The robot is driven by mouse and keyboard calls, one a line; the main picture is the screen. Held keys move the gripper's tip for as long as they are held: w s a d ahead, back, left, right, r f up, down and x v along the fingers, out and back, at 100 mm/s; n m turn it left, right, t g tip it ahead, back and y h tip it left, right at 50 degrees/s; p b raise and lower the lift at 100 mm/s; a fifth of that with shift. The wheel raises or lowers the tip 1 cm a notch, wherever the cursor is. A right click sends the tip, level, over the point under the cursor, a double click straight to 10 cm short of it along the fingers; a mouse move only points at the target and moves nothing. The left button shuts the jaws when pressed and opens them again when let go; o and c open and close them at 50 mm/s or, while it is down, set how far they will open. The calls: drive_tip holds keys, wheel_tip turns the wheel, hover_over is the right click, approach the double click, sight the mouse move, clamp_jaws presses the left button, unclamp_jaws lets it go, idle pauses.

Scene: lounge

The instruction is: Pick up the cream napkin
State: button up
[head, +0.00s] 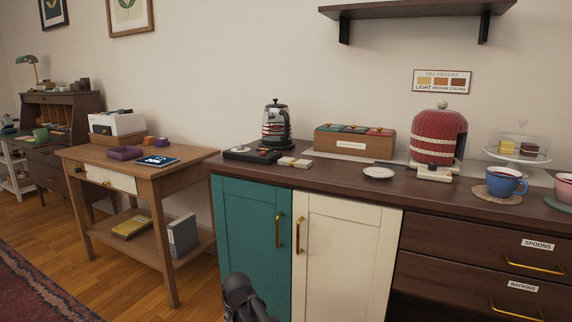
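A drawer labelled NAPKINS (462,283) is in the dark wood counter at the lower right. It looks shut and has a brass handle, so its inside is hidden. My gripper (246,300) shows only as a dark shape at the bottom edge, in front of the teal cabinet door. Its fingers cannot be made out, and it is well left of the drawer.
A SPOONS drawer (480,240) is above. The counter top (330,177) bears a kettle (277,126), a tea box (354,142), a red-and-cream cosy (438,137), a white saucer (379,173) and a blue mug (506,182). A wooden side table (185,165) stands left.

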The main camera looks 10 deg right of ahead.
idle(0.3)
drive_tip(key=s+d+r+m+g+p, duration=0.2)
drive_tip(key=s+d+r+m+p, duration=0.1)
drive_tip(key=s+d, duration=0.6)
drive_tip(key=s+d+r+m+g+h+p, duration=0.1)
drive_tip(key=s+d+r+m+p, duration=0.3)
drive_tip(key=s+d, duration=0.5)
drive_tip(key=shift+s+d+r+g+p, duration=0.3)
drive_tip(key=shift+d+g+p, duration=0.4)
drive_tip(key=shift+d+p, duration=0.35)
